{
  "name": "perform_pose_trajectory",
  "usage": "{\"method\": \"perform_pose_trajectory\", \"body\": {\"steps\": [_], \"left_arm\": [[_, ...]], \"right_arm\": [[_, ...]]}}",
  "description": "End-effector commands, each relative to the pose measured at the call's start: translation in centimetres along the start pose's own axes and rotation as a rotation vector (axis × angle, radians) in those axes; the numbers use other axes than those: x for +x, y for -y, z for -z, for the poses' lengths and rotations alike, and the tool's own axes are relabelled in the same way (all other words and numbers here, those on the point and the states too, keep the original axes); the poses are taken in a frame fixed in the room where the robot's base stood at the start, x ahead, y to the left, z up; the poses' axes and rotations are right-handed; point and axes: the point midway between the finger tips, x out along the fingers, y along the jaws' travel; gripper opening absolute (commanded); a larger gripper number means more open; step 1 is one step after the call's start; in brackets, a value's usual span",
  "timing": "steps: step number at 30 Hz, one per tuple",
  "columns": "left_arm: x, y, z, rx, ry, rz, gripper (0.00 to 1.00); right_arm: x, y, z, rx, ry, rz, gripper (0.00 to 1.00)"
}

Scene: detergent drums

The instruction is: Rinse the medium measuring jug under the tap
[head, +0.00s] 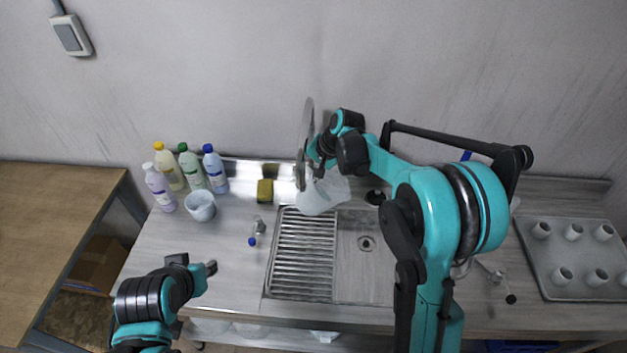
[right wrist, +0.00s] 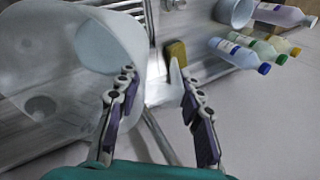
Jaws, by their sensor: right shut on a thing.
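A translucent white measuring jug (head: 318,198) is tilted over the back of the sink (head: 348,275), below my right gripper (head: 318,172). In the right wrist view the jug (right wrist: 50,60) fills the left side, beside the fingers of my right gripper (right wrist: 157,76). The right gripper is shut on the jug; the exact contact is hard to see. A tall grey metal piece (head: 307,122), perhaps the tap, rises by the gripper; I cannot tell if water runs. My left gripper (head: 211,268) is empty over the front of the counter; its fingers are too small to judge.
A sponge (head: 265,192), a pale bucket (head: 201,207) and several bottles (head: 190,168) stand at the back left. A tray (head: 550,282) of white cups is at the right.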

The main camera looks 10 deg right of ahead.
Motion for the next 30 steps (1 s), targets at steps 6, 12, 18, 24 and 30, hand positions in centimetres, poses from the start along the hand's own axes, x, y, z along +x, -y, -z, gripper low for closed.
{"method": "perform_pose_trajectory", "body": {"steps": [6,12,18,24,30], "left_arm": [[-0.2,0.0,0.1,0.0,0.0,0.0,0.31],[0.6,0.0,-0.4,0.0,0.0,0.0,0.31],[2.2,0.0,-1.6,0.0,0.0,0.0,0.31],[3.7,0.0,-2.7,0.0,0.0,0.0,0.31],[5.2,0.0,-3.8,0.0,0.0,0.0,0.31]], "right_arm": [[0.0,1.0,0.2,0.105,-0.056,0.022,0.0],[0.3,0.1,0.3,0.119,-0.065,0.078,0.0],[0.7,-1.9,0.1,0.116,-0.072,0.197,0.0],[0.8,-3.6,-0.1,0.11,-0.079,0.317,0.0],[1.0,-5.0,-0.3,0.105,-0.084,0.423,0.0]]}}
